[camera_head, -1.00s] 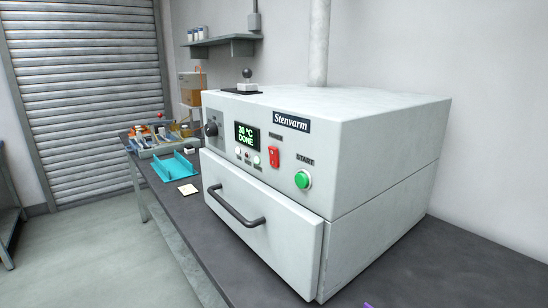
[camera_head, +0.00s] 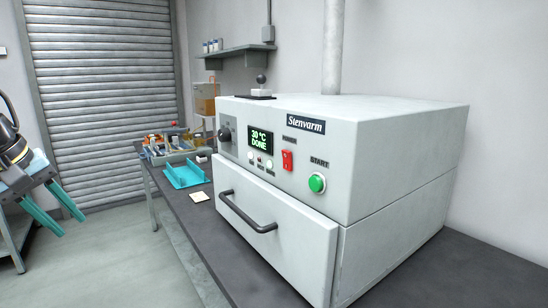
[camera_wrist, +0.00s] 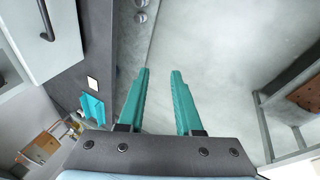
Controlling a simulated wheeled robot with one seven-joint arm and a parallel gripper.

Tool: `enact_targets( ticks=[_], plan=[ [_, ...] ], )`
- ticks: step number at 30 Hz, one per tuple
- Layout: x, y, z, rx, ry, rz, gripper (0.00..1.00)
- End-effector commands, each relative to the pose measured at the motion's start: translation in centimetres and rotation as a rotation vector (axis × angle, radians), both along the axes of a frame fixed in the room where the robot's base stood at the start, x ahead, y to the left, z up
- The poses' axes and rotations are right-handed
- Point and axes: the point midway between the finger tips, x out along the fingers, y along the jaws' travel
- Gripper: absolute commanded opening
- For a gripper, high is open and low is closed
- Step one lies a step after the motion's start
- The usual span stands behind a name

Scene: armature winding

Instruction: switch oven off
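A green START button (camera_head: 317,183) is further right. My gripper (camera_head: 69,225) is at the far left in the head view, well away from the oven. In the wrist view my gripper (camera_wrist: 161,72) has two teal fingers apart with nothing between them; part of the oven (camera_wrist: 75,25) shows upper left.
On the bench left of the oven are a teal tray (camera_head: 184,175), a pale square (camera_head: 199,196) and a cluttered parts tray (camera_head: 165,152). A dark knob (camera_head: 225,134) is on the oven panel. Open floor (camera_head: 110,250) lies between my gripper and the bench.

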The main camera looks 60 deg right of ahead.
Motion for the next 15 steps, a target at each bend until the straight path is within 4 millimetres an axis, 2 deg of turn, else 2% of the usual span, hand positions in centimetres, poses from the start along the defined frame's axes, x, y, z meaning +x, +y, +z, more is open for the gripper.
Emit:
enact_targets(
  ticks=[1,3,6,8,10,12,15],
  plan=[
    [-1.5,-3.7,1.3,-0.059,0.013,-0.037,0.27],
    [-3.9,-8.1,3.6,-0.138,0.05,-0.079,0.19],
    [-8.1,-13.3,6.9,-0.24,0.11,-0.142,0.08],
    [-10.6,-15.7,8.8,-0.293,0.148,-0.18,0.01],
    [-13.4,-17.8,10.7,-0.343,0.189,-0.218,0.0],
    [-15.5,-19.2,12.3,-0.38,0.223,-0.25,0.0],
    [-17.6,-20.4,13.7,-0.413,0.256,-0.276,0.0]
  ],
)
